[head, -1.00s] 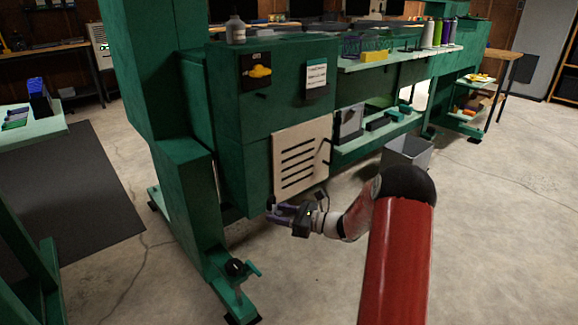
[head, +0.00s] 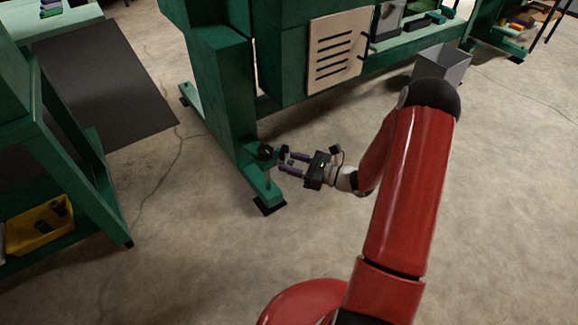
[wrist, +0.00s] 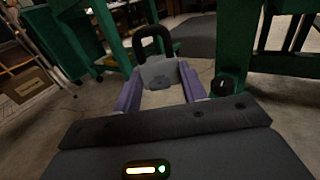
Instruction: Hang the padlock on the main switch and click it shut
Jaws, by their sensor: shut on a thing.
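My gripper (head: 283,161) has purple fingers and is shut on the padlock. I cannot tell whether the shackle is latched. In the head view the padlock is small and dark at the fingertips.
A beige louvred panel (head: 338,50) is above and behind. A grey bin (head: 443,70) stands right. Concrete floor is open in front.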

